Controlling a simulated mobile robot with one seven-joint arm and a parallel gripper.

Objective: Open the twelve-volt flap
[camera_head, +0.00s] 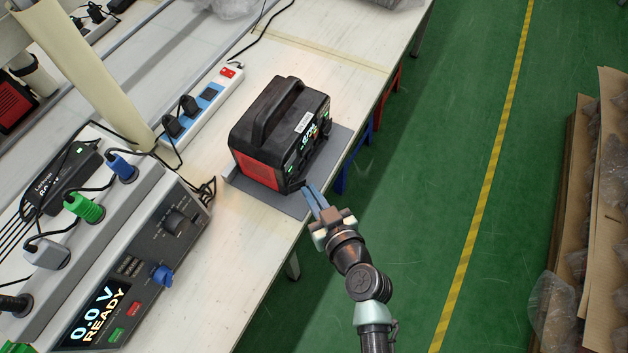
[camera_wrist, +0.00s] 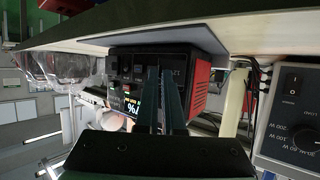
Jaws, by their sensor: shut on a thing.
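The power station (camera_head: 277,122) is a black box with red sides and a top handle. Its front, with a lit display, faces the table edge, and also shows in the wrist view (camera_wrist: 125,75). My gripper (camera_head: 309,190) reaches from the aisle side to the near lower corner of that front. In the wrist view its two blue-grey fingers (camera_wrist: 164,72) are close together at the front panel, shut on the small dark twelve-volt flap (camera_head: 299,184). The fingers hide most of the flap, so how far it is open cannot be told.
The power station stands on a grey mat (camera_head: 262,197) at the table edge. A power strip (camera_head: 203,103) with plugs lies behind it, and a test unit (camera_head: 120,280) reading READY stands at left. The green aisle floor (camera_head: 440,150) is clear; cartons (camera_head: 600,180) stand at right.

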